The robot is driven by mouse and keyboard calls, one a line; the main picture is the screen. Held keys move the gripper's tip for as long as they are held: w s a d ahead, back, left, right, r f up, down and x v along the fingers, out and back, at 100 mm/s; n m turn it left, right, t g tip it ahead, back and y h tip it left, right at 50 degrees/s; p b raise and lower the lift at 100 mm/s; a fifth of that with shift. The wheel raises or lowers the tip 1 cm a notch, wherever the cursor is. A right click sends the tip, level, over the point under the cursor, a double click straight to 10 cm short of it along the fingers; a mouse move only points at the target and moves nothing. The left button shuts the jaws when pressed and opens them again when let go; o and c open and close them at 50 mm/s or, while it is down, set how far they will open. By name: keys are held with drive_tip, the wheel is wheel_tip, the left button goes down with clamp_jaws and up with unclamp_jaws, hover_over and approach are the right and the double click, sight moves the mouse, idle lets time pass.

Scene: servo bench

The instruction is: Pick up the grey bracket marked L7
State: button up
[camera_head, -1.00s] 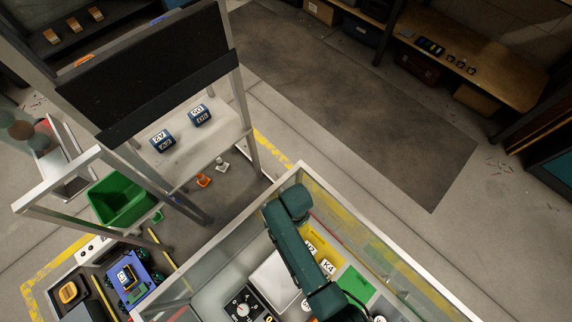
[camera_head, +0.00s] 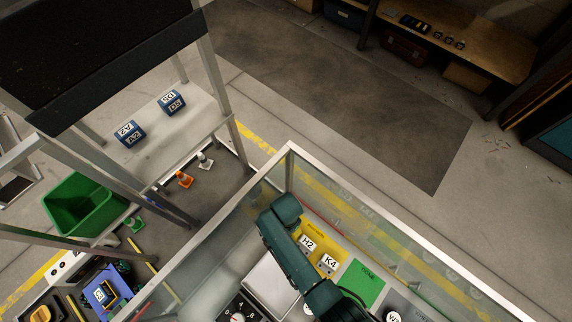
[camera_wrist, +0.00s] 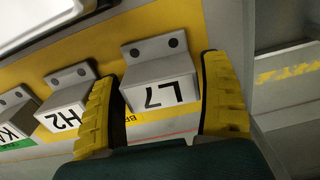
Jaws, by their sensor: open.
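The grey bracket marked L7 (camera_wrist: 158,77) sits on a yellow strip (camera_wrist: 196,22) in the wrist view, its label upside down. My gripper (camera_wrist: 162,112) is open, with one yellow finger on each side of the bracket. The left finger lies between it and the bracket marked H2; I cannot tell whether either finger touches L7. In the head view my arm hides L7 and the gripper.
Brackets marked H2 (camera_wrist: 68,100) and K4 (camera_head: 328,263) stand in the same row, H2 close beside my left finger. A green pad (camera_head: 361,285) and a clear-walled enclosure edge (camera_head: 222,218) are nearby. A white tray (camera_head: 262,284) lies beside the row.

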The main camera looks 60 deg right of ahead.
drive_tip(key=shift+r, duration=0.15)
drive_tip(key=c, duration=1)
drive_tip(key=shift+o, duration=0.2)
drive_tip(key=shift+r, duration=0.1)
wheel_tip(320, 180, up, 18)
drive_tip(key=p, duration=1.1)
